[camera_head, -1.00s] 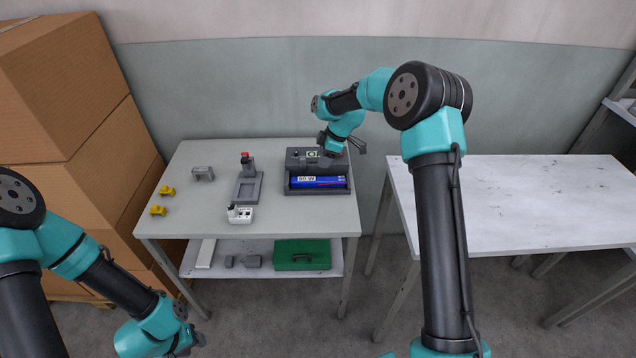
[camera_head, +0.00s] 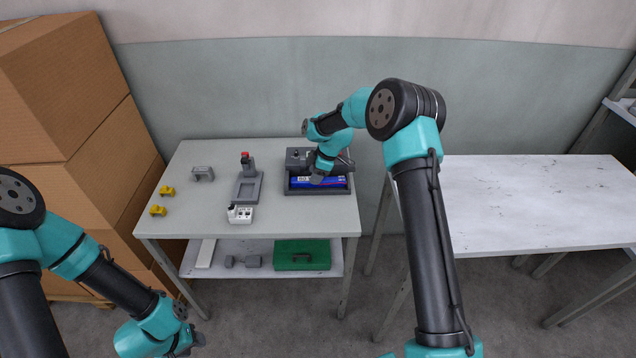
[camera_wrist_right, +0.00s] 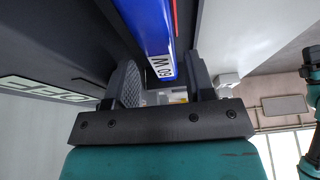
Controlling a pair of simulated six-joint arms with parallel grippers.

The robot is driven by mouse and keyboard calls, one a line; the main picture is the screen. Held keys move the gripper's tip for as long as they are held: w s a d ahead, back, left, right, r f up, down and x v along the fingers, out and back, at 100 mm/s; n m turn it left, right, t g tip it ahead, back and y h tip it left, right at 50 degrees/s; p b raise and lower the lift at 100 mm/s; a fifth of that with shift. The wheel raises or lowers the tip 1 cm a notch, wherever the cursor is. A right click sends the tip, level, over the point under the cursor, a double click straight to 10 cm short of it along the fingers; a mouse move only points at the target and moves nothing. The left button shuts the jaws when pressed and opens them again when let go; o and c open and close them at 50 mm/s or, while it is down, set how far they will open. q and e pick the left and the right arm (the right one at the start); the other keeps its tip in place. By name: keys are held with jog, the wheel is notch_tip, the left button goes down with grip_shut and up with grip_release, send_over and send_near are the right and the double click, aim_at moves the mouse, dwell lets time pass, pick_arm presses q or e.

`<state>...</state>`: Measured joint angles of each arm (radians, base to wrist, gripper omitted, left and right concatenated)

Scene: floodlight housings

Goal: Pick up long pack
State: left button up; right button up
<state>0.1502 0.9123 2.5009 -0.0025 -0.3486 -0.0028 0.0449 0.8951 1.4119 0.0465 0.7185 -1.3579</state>
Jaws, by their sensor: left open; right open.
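The long pack (camera_head: 334,182) is a blue bar with white lettering and a red stripe, lying in the front of a dark grey holder (camera_head: 297,191) at the table's right side. My right gripper (camera_head: 318,178) is at the pack and hides part of it. In the right wrist view the pack (camera_wrist_right: 150,30) runs between the two open fingers (camera_wrist_right: 163,82); I cannot tell whether they touch it. My left gripper (camera_head: 194,344) is open and empty, low in front of the table.
A grey stand with a red top (camera_head: 248,186), a white socket block (camera_head: 240,214), a grey bracket (camera_head: 203,174) and yellow pieces (camera_head: 158,210) stand left on the table. A green case (camera_head: 302,256) lies on the lower shelf. A whitish table (camera_head: 540,200) at right is clear.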

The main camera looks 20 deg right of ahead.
jog(key=shift+x, duration=1.25)
grip_shut()
jog(key=shift+r, duration=0.1)
jog(key=shift+r, duration=0.4)
notch_tip(320, 180, up, 3)
jog(key=s+a, duration=0.1)
jog(key=s, duration=0.4)
jog(key=s+a, duration=0.2)
jog(key=s, duration=0.3)
jog(key=s+a+r, duration=0.1)
jog(key=s+a, duration=0.1)
jog(key=s, duration=0.3)
jog(key=shift+s, duration=0.1)
